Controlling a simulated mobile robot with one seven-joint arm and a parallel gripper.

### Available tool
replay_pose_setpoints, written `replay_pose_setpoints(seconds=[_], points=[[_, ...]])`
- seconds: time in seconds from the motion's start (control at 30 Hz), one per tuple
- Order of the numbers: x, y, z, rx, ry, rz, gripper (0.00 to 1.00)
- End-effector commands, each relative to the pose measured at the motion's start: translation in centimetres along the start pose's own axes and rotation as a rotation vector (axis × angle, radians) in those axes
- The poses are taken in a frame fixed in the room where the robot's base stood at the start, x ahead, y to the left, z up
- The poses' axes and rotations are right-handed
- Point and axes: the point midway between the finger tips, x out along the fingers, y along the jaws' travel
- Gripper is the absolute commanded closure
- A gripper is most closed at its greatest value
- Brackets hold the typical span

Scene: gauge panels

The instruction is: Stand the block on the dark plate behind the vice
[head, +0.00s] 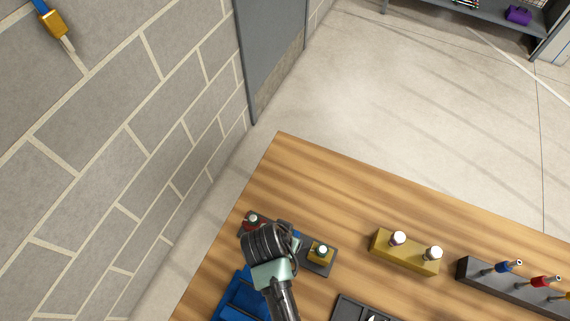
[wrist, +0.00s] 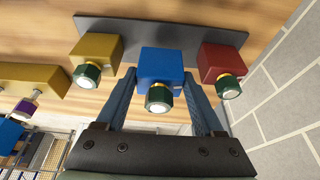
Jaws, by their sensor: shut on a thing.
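My gripper (wrist: 160,85) is shut on a blue block (wrist: 161,63), with one finger on each side of it. The block has a dark green, white-ended knob. The dark plate (wrist: 165,28) lies behind the block in the wrist view; I cannot tell whether they touch. The blue block is between a yellow block (wrist: 95,47) and a red block (wrist: 220,61), which have similar knobs. In the head view my gripper (head: 280,238) covers the middle of the dark plate (head: 321,269) and most of the blue block. I cannot make out a vice with certainty.
A blue object (head: 237,297), partly hidden by my arm, is at the table's left. A brass-coloured block (head: 404,254) with two white-topped pegs stands to the right. Beyond it is a dark rack (head: 480,275) with coloured tools. A dark tray (head: 350,307) is in front. A block wall (head: 130,130) stands left.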

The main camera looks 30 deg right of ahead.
Motion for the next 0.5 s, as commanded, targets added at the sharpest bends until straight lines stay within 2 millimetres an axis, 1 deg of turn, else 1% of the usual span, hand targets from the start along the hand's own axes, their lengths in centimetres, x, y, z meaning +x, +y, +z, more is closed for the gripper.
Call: replay_pose_setpoints(seconds=[0.1, 0.2, 0.5], points=[[1.4, 0.0, 0.5, -0.001, 0.0, 0.001, 0.97], [2.1, 0.0, 0.7, 0.0, 0.001, 0.0, 0.97], [2.3, -0.1, 0.8, 0.0, 0.002, -0.001, 0.97]])
